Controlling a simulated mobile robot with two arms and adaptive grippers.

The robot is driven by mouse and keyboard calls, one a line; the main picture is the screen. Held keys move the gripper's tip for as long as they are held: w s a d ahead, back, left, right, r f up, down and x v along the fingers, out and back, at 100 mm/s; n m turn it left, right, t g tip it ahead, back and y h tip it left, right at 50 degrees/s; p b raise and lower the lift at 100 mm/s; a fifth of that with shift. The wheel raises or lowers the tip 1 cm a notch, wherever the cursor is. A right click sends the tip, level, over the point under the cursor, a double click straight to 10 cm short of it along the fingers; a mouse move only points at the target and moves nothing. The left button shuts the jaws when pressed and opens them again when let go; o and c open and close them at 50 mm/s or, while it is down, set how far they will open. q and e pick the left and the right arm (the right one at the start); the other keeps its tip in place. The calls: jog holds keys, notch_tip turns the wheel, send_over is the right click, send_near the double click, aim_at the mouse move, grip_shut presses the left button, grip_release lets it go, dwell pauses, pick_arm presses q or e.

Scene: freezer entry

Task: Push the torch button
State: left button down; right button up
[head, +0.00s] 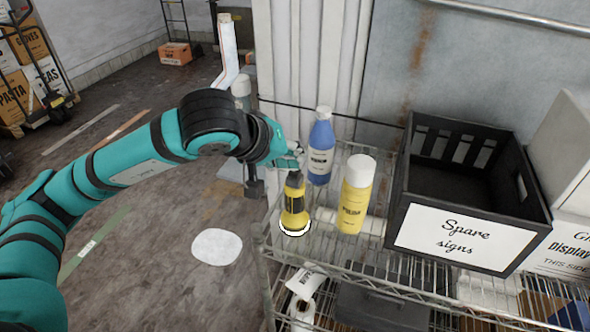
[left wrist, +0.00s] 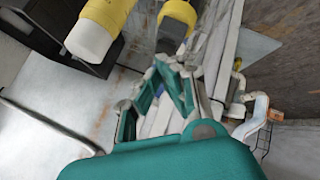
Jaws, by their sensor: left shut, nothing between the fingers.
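The yellow and black torch (head: 294,203) stands near the left end of the wire shelf, with a pale ring around its wide lower end. Its button cannot be made out. My left gripper (head: 296,151) is shut and empty, above and behind the torch in the head view, beside the blue bottle. Its fingers also show in the left wrist view (left wrist: 165,68). A yellow rounded thing at the top of that view, apparently the torch (left wrist: 178,14), lies beyond the fingertips with a visible gap. My right gripper is not in view.
A blue bottle (head: 321,150) stands behind the torch, and a yellow bottle with a white cap (head: 353,200) stands to its right. A black crate labelled "Spare signs" (head: 466,242) is farther right. A lower shelf holds paper rolls (head: 303,305). Open floor lies left.

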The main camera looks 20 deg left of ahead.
pick_arm(q)
jog(key=shift+f, duration=0.2)
jog(key=shift+r, duration=1)
notch_tip(320, 180, up, 6)
jog(key=p, duration=0.2)
jog(key=shift+p, duration=0.35)
